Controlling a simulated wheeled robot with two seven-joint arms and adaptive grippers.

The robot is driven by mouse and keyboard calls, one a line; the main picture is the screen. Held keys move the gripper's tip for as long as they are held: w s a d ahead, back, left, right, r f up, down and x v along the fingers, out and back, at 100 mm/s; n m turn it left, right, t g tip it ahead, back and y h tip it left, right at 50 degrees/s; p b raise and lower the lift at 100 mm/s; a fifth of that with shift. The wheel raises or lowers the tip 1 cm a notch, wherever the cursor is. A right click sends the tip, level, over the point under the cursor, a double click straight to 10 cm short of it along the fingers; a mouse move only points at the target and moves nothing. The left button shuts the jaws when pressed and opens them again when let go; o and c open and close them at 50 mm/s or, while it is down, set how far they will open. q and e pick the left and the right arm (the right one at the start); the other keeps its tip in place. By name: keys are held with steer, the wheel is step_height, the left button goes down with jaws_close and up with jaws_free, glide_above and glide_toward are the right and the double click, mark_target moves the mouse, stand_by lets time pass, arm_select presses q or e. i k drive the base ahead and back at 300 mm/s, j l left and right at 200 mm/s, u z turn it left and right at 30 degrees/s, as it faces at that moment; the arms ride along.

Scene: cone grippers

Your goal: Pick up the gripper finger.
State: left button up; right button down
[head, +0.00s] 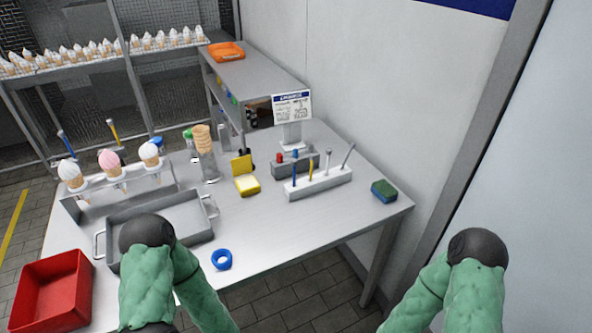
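I cannot make out for certain which object is the gripper finger. Small candidates on the grey table (290,238) are the coloured tools (311,170) upright in a white holder (320,184) and a blue ring (222,259) at the front edge. Behind that holder, a grey block (293,164) carries a red and a blue piece. My two green-sleeved arms with dark round joints show at the bottom, left and right. Neither gripper's fingertips show, so nothing can be told of what they hold.
A grey tray (128,225) and a cone rack (72,205) with three ice cream cones stand at left. A red bin (50,292) is at front left. A yellow sponge (247,185) and a green-blue sponge (384,191) lie on the table. The front right tabletop is clear; a wall closes the right.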

mark_target(328, 150)
steer(key=i+l+u, duration=0.1)
steer(key=l+u, duration=0.85)
steer(key=k+l+u, duration=0.1)
steer(key=l+u, duration=0.4)
